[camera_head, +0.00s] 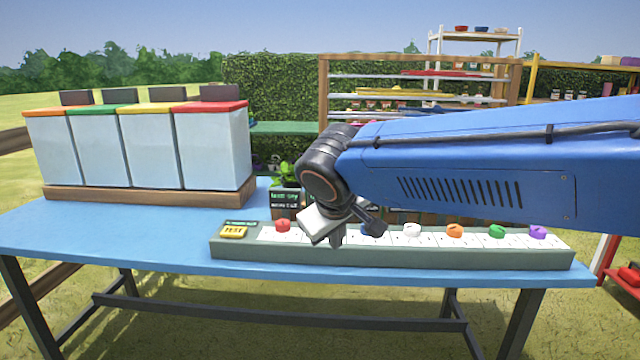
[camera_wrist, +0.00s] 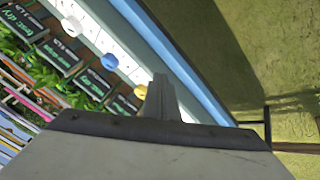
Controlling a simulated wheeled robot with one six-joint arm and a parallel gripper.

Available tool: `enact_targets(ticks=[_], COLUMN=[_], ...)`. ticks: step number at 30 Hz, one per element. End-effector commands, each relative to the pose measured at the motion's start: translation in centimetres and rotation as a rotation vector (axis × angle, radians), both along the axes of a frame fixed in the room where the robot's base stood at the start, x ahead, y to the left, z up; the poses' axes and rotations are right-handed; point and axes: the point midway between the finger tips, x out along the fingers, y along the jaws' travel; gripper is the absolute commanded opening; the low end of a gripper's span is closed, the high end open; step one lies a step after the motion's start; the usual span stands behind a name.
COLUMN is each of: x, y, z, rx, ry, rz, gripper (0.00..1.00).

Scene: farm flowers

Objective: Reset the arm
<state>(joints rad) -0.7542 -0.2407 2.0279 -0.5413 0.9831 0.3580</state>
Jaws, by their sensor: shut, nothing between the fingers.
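My blue arm reaches in from the right in the head view. From these views I cannot tell whether the fingertips touch the panel (camera_head: 390,257).
The panel stands along the front of a blue table (camera_head: 130,240), with a yellow button (camera_head: 233,231) and several knobs, among them a red one (camera_head: 283,225). Several lidded bins (camera_head: 212,150) stand at the left. Potted plants (camera_head: 288,195) with signs stand behind the panel.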

Motion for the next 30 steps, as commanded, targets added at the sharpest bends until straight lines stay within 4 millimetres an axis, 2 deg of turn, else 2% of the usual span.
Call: enact_targets(ticks=[1,6,15,24,30], x=[-0.5,-2.8,-8.7,-15.6,-19.3], y=[-2.4,-9.0,-18.0,-23.6,-25.3], z=[-0.4,-2.0,-5.5,-9.8,-12.4], rx=[0.011,0.050,0.140,0.247,0.313], ry=[0.014,0.062,0.130,0.170,0.178], rz=[-0.032,-0.121,-0.271,-0.413,-0.490], gripper=[0.00,0.00,0.00,0.00,0.00])
